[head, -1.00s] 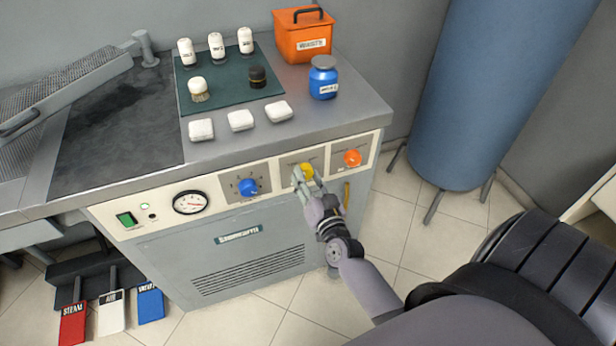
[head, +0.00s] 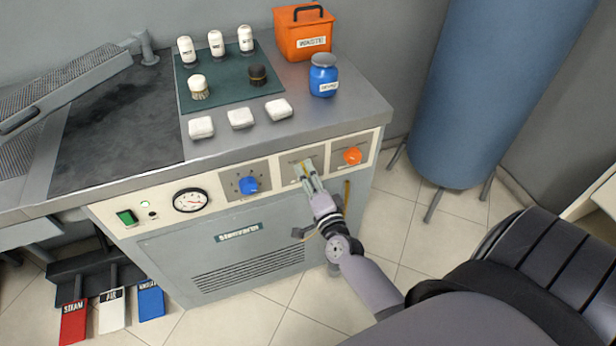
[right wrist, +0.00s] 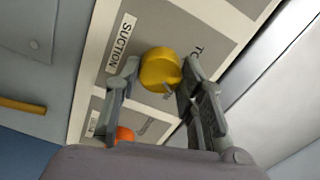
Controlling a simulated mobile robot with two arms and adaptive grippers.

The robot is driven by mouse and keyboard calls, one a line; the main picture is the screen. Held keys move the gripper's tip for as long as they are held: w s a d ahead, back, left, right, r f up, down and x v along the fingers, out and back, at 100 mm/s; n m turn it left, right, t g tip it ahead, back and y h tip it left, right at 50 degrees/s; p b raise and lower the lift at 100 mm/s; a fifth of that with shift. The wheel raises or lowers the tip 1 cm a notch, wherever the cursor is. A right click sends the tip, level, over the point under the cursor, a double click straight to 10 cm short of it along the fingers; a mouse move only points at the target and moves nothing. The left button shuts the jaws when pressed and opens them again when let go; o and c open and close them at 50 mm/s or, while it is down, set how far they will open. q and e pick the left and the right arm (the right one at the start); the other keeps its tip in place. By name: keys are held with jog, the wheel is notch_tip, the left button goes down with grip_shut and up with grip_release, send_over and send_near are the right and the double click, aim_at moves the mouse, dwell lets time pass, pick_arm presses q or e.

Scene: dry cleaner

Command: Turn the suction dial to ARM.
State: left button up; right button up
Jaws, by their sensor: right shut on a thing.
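The suction dial (right wrist: 158,68) is a round yellow knob on a grey plate of the front panel. The "SUCTION" label (right wrist: 122,38) lies beside it in the right wrist view. My right gripper (head: 307,172) reaches the dial from the front right and hides most of it in the head view. In the right wrist view its fingers (right wrist: 154,88) stand on either side of the knob, shut on it. "TO" and part of another word show at the knob's other side; the dial's setting cannot be read. My left gripper is not in view.
A blue dial (head: 248,185) sits left of my gripper and an orange dial (head: 352,155) close on its right. A brass-coloured handle (head: 346,192) is just below right. The steel worktop (head: 290,128) above holds bottles, white pads and an orange box (head: 302,38).

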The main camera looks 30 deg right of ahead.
jog(key=shift+m, duration=1.6)
jog(key=o, duration=1.2)
jog(key=shift+c, duration=0.2)
jog(key=v, duration=1.2)
